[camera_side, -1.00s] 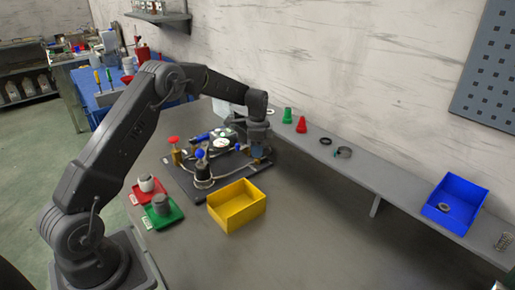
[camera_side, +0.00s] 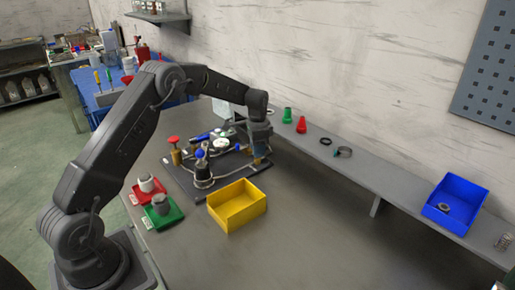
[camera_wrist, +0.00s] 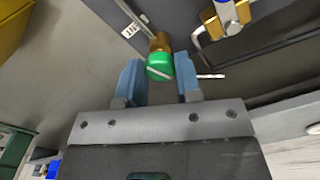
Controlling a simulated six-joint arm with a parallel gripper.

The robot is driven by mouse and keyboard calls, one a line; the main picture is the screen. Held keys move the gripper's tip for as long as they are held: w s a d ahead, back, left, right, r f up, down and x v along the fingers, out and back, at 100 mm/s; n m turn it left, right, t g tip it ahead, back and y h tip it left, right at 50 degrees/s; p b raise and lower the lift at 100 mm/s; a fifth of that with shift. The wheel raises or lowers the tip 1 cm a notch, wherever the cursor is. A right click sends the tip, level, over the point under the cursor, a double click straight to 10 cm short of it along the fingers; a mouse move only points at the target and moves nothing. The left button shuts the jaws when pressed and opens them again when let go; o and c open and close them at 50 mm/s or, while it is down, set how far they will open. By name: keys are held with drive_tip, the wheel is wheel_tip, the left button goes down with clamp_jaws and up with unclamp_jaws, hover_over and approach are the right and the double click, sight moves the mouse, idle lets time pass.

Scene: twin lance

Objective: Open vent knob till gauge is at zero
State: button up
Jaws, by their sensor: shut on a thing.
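The green vent knob (camera_wrist: 160,68), with a pale stripe across its face, sits on a brass fitting (camera_wrist: 160,42) in the wrist view. My gripper (camera_wrist: 158,74) is shut on the knob, with one blue finger on each side of it. In the side view my gripper (camera_side: 261,146) is at the right end of the dark rig plate (camera_side: 196,190), and it hides the knob there. A round pale gauge (camera_side: 221,143) shows near the rig's middle. Its needle and reading are too small to make out.
A yellow bin (camera_side: 237,206) stands just in front of the rig. A red tray (camera_side: 148,190) and a green tray (camera_side: 163,214) are at the left. A grey shelf (camera_side: 375,182) with small parts and a blue bin (camera_side: 455,205) runs along the wall. The right of the table is clear.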

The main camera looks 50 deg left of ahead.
drive_tip(key=n, duration=1.4)
drive_tip(key=shift+n, duration=0.3)
idle(0.4)
drive_tip(key=o, duration=0.9)
drive_tip(key=shift+r, duration=0.1)
wheel_tip(320, 180, up, 14)
drive_tip(key=shift+f, duration=0.2)
